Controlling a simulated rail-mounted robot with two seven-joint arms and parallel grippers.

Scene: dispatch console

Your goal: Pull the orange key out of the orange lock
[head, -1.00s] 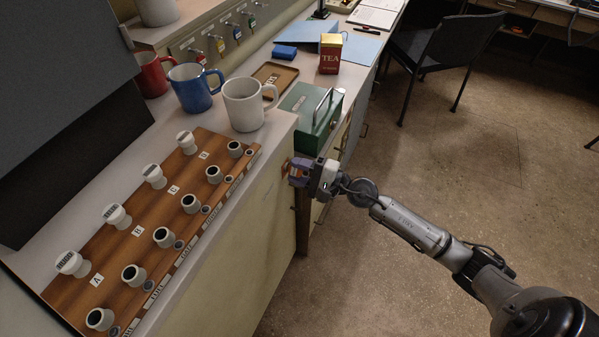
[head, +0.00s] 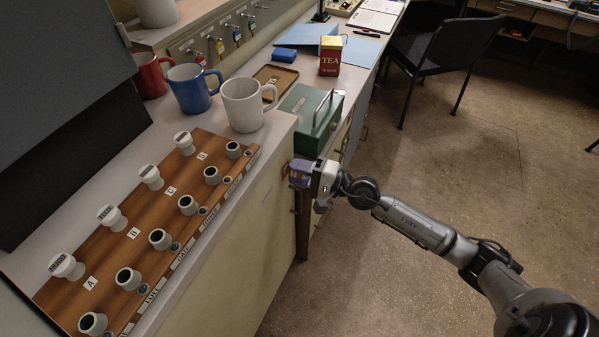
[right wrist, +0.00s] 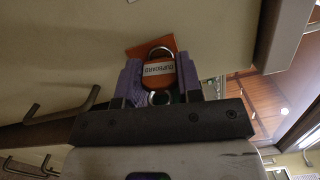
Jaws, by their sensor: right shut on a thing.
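My right gripper (head: 297,174) is beside the end of the cream cabinet, below the counter. In the head view only a small orange-brown edge shows beside the fingers. The fingers and key hide the join, so I cannot tell how deep the key sits. My left gripper is not in view.
A bar handle (right wrist: 62,107) sticks out of the cabinet front left of the gripper in the wrist view. Above stand a green cash box (head: 308,118), a white mug (head: 246,104) and a wooden panel of knobs (head: 142,226). The floor (head: 410,170) right of the cabinet is open.

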